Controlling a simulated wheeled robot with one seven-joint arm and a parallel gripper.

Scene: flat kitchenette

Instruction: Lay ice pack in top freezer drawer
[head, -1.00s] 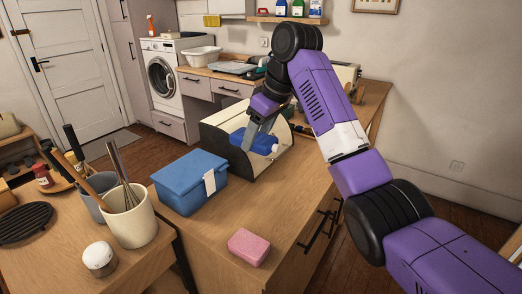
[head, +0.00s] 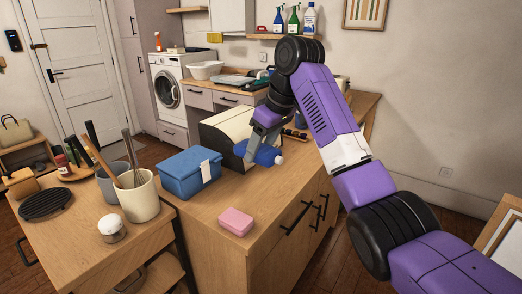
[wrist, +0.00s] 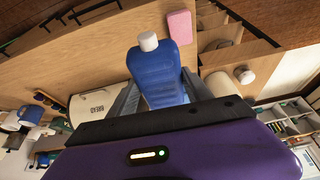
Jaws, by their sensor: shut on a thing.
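My gripper (head: 258,156) is shut on a blue, bottle-like pack with a white cap, which I take for the ice pack (head: 265,154). It is held above the wooden counter, just in front of the bread box. In the wrist view the ice pack (wrist: 158,76) sits between both fingers, its white cap pointing away from my palm. The fingers partly cover its sides. A freezer drawer is not visible in either view.
The cream and black bread box (head: 228,122) stands just behind my gripper. A blue lidded box (head: 186,176) and a pink sponge (head: 236,221) are on the counter. A utensil crock (head: 138,199) stands on the left table. The counter's front right is clear.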

